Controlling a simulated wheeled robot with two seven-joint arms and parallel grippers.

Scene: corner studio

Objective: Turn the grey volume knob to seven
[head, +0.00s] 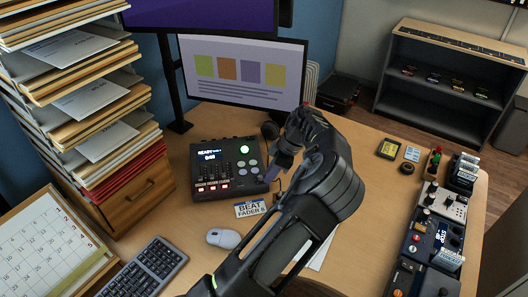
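A black control box (214,187) with faders, lit buttons, a small display and several round controls stands on the desk at the centre left. A light grey round control (253,162) is at its right side, below a green round one. I cannot tell for sure which control is the grey volume knob or read any setting. My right gripper is not in view.
A label card (250,208) and a white mouse (223,238) lie in front of the box. A keyboard (145,269) is at the front left. A monitor (245,75) stands behind. Pedals (437,235) line the desk's right side. Paper trays (85,85) stand left.

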